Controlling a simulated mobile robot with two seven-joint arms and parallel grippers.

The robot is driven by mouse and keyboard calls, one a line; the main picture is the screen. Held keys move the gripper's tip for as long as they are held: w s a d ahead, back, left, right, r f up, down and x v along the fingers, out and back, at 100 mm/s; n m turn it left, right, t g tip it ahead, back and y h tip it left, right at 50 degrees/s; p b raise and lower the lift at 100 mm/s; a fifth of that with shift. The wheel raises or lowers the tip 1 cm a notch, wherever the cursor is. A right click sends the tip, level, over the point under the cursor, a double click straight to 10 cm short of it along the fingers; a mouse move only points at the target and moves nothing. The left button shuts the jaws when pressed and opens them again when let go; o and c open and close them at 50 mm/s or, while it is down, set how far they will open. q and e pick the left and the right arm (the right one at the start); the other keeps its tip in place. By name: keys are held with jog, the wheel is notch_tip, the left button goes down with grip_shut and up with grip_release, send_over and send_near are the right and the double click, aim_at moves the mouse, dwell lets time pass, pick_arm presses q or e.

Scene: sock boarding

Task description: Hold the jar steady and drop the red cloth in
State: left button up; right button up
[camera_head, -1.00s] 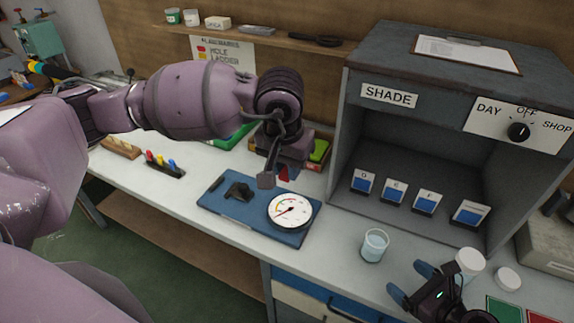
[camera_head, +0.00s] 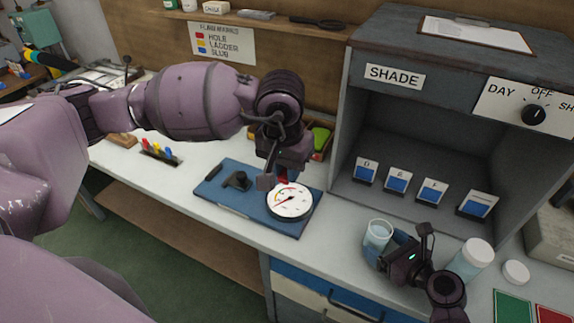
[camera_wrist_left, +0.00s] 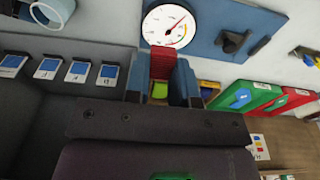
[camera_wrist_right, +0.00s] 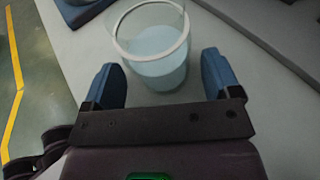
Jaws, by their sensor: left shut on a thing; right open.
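A clear glass jar (camera_head: 378,236) with pale blue liquid stands upright on the bench in front of the grey shade box. My right gripper (camera_head: 388,250) is open beside it; in the right wrist view the jar (camera_wrist_right: 160,70) stands between the two spread blue fingers (camera_wrist_right: 162,82), with gaps visible at both sides. My left gripper (camera_head: 274,180) is shut on the red cloth (camera_wrist_left: 163,66), which shows between its blue fingers in the left wrist view. In the head view the cloth is mostly hidden behind the gripper, above the round dial gauge.
The dial gauge (camera_head: 290,201) lies on a blue board (camera_head: 236,204) left of the jar. A white-lidded jar (camera_head: 471,258) and a loose white lid (camera_head: 516,272) are close right of my right gripper. The shade box (camera_head: 425,130) stands behind, with several sample cards inside.

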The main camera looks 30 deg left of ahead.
pick_arm(q)
jog(key=shift+f, duration=0.1)
pick_arm(e)
jog(key=shift+x, duration=0.9)
jog(key=c, duration=0.6)
pick_arm(q)
jog(key=w+d+f+n, duration=0.1)
jog(key=w+d+n, duration=0.35)
jog(key=d, duration=0.45)
jog(key=n+g, duration=0.1)
jog(key=n, duration=0.4)
send_near(378, 235)
notch_tip(378, 235, up, 3)
jog(key=w, duration=0.3)
notch_tip(378, 235, down, 9)
jog(key=shift+r, duration=0.15)
jog(key=shift+m, duration=0.25)
jog(key=o, duration=1)
jog(key=shift+c, duration=0.2)
